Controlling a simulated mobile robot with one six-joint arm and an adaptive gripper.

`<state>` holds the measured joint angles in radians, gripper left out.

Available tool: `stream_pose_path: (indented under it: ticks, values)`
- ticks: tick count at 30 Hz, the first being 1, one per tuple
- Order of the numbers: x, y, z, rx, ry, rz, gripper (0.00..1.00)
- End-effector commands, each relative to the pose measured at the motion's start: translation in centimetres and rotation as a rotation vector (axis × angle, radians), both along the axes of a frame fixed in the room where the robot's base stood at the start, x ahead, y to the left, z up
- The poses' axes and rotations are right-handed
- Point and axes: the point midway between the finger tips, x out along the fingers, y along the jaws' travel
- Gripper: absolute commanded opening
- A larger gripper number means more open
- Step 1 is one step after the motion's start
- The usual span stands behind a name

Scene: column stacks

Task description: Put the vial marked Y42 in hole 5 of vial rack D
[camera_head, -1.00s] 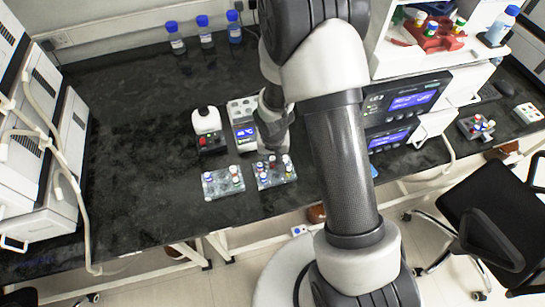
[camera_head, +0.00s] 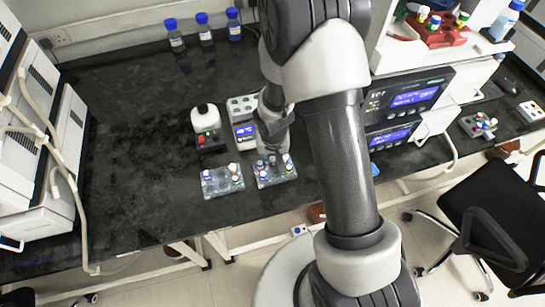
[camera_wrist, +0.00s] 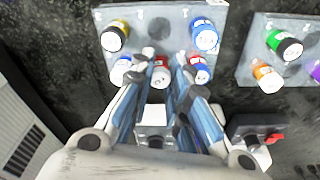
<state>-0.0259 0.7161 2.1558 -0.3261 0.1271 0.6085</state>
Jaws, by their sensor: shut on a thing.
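In the wrist view my gripper (camera_wrist: 162,66) has its two fingers close together over a grey vial rack (camera_wrist: 226,12). A red-capped vial (camera_wrist: 160,77) is between the fingers, which are shut on it; I cannot tell whether its base is in a hole. In the head view my gripper (camera_head: 273,148) is over the right-hand front rack (camera_head: 264,183). The vial markings and rack letters are too small to read.
A second rack (camera_head: 209,190) with several vials stands just left; the wrist view shows a rack on the right (camera_wrist: 247,75). Blue-capped bottles (camera_head: 203,32) stand at the back.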

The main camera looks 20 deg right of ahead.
Motion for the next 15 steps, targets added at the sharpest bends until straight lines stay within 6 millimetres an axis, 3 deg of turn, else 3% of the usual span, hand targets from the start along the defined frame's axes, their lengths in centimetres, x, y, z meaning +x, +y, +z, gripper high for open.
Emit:
stream_pose_path:
  ticks: [5,6,15]
  values:
    - [0.01,0.0,0.05,0.0,0.0,0.0,0.03]
    - [0.01,0.0,0.05,0.0,0.0,0.0,0.18]
    - [0.01,0.0,0.04,0.0,0.0,0.0,0.38]
